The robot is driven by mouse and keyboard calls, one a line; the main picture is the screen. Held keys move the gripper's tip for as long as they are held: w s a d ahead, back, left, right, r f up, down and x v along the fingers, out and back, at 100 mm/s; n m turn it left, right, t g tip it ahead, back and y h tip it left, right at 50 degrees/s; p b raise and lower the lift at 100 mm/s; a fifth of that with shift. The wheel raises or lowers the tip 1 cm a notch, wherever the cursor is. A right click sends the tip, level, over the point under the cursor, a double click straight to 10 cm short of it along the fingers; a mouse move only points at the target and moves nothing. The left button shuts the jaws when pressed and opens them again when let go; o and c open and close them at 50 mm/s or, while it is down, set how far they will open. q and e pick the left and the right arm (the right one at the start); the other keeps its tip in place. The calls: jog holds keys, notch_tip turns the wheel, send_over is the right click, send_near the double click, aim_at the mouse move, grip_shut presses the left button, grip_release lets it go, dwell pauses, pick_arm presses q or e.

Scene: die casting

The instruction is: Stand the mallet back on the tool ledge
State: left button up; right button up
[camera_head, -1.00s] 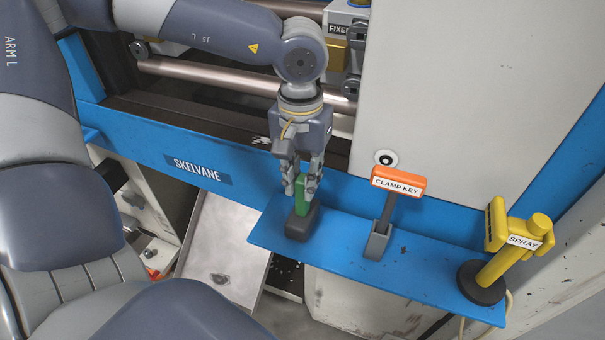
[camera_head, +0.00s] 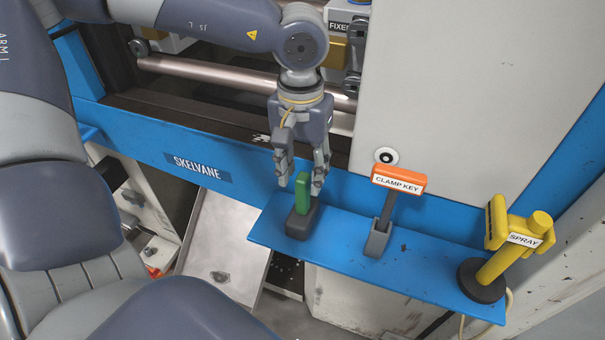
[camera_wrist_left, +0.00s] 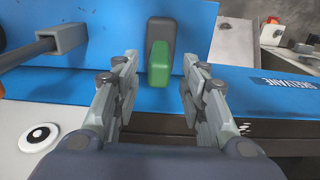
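The mallet stands upright on the blue tool ledge (camera_head: 345,250), with its dark head (camera_head: 301,222) down on the ledge and its green handle (camera_head: 303,192) pointing up. It is at the ledge's left end in the head view. My left gripper (camera_head: 303,187) is open around the top of the handle, with a gap on each side. In the left wrist view the green handle (camera_wrist_left: 160,66) shows between the spread fingers and touches neither; the dark head (camera_wrist_left: 161,30) is beyond it. My right gripper is in neither view.
To the right on the ledge are the orange clamp key (camera_head: 398,180) in its grey socket (camera_head: 377,240) and the yellow spray tool (camera_head: 510,245) on a dark round base. The grey machine door (camera_head: 450,100) rises behind. A metal chute (camera_head: 225,245) lies below left.

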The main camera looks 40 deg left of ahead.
pick_arm(q)
notch_tip(320, 180, up, 11)
jog(key=shift+b, duration=0.4)
jog(key=shift+s+f, duration=0.1)
jog(key=shift+f, duration=0.05)
